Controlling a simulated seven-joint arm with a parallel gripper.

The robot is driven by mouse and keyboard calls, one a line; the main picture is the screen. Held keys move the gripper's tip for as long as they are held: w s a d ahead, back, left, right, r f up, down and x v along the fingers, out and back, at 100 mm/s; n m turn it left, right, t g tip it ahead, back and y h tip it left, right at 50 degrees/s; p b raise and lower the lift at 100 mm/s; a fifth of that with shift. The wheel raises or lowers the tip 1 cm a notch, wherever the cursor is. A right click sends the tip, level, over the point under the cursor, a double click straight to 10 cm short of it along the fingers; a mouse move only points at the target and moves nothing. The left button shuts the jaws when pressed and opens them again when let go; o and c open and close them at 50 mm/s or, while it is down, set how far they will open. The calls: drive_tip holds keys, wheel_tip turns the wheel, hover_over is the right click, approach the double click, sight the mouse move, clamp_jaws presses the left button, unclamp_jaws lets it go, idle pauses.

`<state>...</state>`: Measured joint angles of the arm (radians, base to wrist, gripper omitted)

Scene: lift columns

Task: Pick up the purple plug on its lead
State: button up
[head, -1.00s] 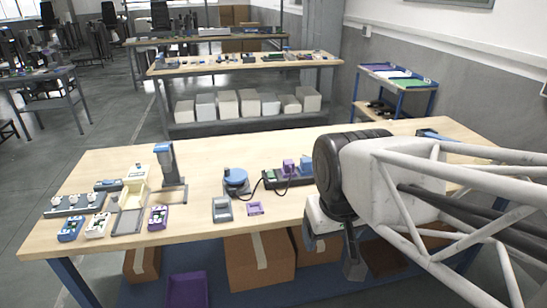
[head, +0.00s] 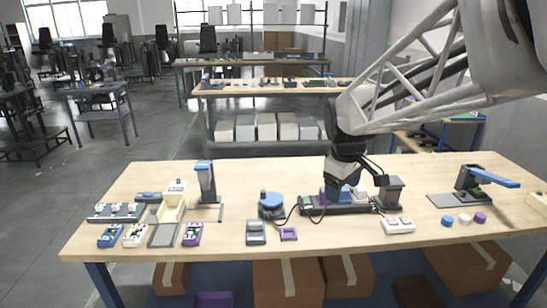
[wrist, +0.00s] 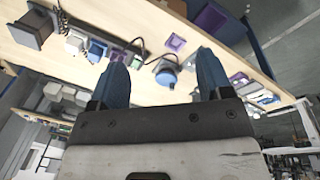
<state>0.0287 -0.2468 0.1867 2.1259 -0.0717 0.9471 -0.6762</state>
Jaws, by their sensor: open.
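The purple plug (head: 323,194) stands on a dark socket strip (head: 352,209) in the middle of the table. A blue plug and a white plug (head: 360,193) stand to its right. A dark lead runs from the strip's left end to a round blue-topped reel (head: 271,205). My gripper (head: 342,186) is above the strip, partly covering the plugs. In the wrist view my gripper (wrist: 162,68) is open and empty, with dark blue fingers. There the purple plug (wrist: 118,56) is close to the left fingertip and partly hidden, beside the blue plug (wrist: 97,48).
A dark post (head: 390,192) stands at the strip's right end. A purple square holder (head: 289,234), a grey box (head: 256,232) and a white switch block (head: 398,226) lie in front. A blue-topped stand (head: 207,183) is left. A blue-levered press (head: 478,185) is right.

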drive_tip(key=w+d+f+n, duration=0.1)
drive_tip(key=w+f+n, duration=0.2)
drive_tip(key=w, duration=0.6)
drive_tip(key=w+d+f+n+g, duration=0.1)
drive_tip(key=w+f+n, duration=0.2)
drive_tip(key=w+f, duration=0.3)
drive_tip(key=w+d+f+n, duration=0.2)
drive_tip(key=w+f, duration=0.3)
drive_tip(key=w, duration=0.8)
drive_tip(key=shift+w+n+h, duration=0.3)
drive_tip(key=shift+w+n, duration=0.1)
drive_tip(key=shift+n, duration=0.5)
drive_tip(key=shift+w+f, duration=0.45)
drive_tip(key=shift+f, duration=0.1)
drive_tip(key=shift+d+f, duration=0.2)
drive_tip(key=shift+f, duration=1)
drive_tip(key=shift+f, duration=0.1)
drive_tip(key=shift+w+d+f, duration=0.1)
drive_tip(key=shift+d+f, duration=0.05)
drive_tip(key=shift+f, duration=1.1)
drive_tip(key=shift+d+f, duration=0.1)
drive_tip(key=shift+f, duration=1.1)
